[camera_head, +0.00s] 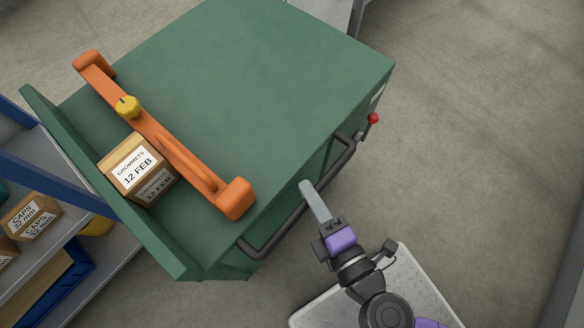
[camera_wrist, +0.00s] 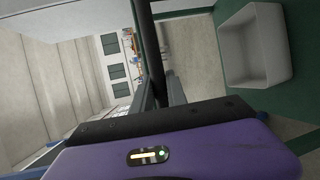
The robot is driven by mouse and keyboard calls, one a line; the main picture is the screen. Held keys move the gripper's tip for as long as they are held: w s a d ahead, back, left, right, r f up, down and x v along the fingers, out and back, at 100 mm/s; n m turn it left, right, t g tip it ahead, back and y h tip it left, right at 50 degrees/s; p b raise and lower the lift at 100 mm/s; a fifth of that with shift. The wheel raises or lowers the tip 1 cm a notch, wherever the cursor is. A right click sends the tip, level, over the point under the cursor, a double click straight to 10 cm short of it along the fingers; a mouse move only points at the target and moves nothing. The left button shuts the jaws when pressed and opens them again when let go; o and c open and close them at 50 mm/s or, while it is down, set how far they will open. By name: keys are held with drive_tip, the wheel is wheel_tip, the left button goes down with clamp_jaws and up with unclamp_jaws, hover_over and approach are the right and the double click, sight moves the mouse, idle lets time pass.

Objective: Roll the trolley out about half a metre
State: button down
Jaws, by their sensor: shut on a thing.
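The green trolley (camera_head: 250,70) stands at the upper left of the head view, with a dark bar handle (camera_head: 343,160) along its near right side. My gripper (camera_head: 308,191) reaches that handle around its middle and is shut on it. One grey finger shows over the bar; the far finger is hidden. In the wrist view the handle (camera_wrist: 146,40) runs down as a dark bar into the jaws, above my purple gripper body.
An orange clamp-like bar (camera_head: 165,140) with a yellow knob and a grommets box (camera_head: 135,170) are on the trolley top. A red-knobbed lever (camera_head: 373,119) sticks out at its corner. Blue shelving (camera_head: 65,185) stands close at left. Floor (camera_head: 480,120) at right is clear.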

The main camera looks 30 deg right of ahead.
drive_tip(key=shift+s+d+b, duration=0.25)
drive_tip(key=shift+s+b, duration=0.1)
drive_tip(key=shift+s, duration=0.7)
drive_tip(key=c, duration=1.3)
unclamp_jaws()
drive_tip(key=shift+s+a+r+b, duration=0.1)
drive_tip(key=shift+s+r, duration=0.15)
drive_tip(key=shift+s, duration=1.05)
drive_tip(key=shift+s+a+r+b, duration=0.1)
drive_tip(key=shift+s+r+b, duration=0.1)
drive_tip(key=shift+s, duration=1.05)
drive_tip(key=shift+s+a+r+b, duration=0.1)
drive_tip(key=shift+s+r, duration=0.15)
drive_tip(key=shift+s, duration=1.05)
drive_tip(key=shift+a, duration=0.1)
